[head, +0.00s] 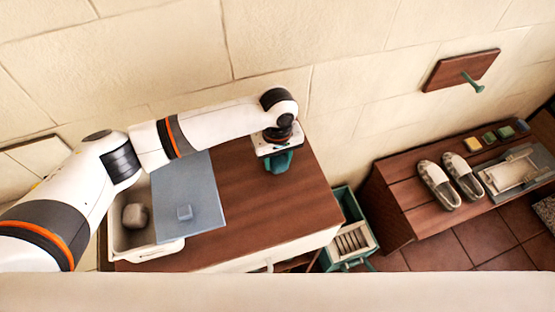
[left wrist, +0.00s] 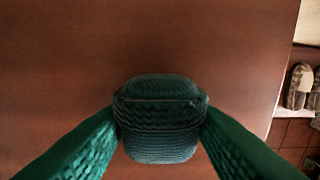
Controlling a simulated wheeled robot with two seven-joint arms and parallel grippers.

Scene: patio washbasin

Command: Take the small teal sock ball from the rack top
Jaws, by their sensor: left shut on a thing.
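The small teal sock ball (left wrist: 160,125) is a dark, ribbed, rounded block between the two teal fingers of my left gripper (left wrist: 160,112) in the left wrist view. Both fingers press against its sides, and the gripper is shut on it. In the head view my left gripper (head: 279,162) points down over the brown wooden top (head: 235,140), right of the blue-grey board. The fingers there largely hide the ball. I cannot tell whether the ball touches the wood or is just above it. My right gripper is not in view.
Right of the top stand a green crate (head: 343,200) and a low bench (head: 400,185) with slippers (head: 438,185). A wall peg (head: 473,82) juts out.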

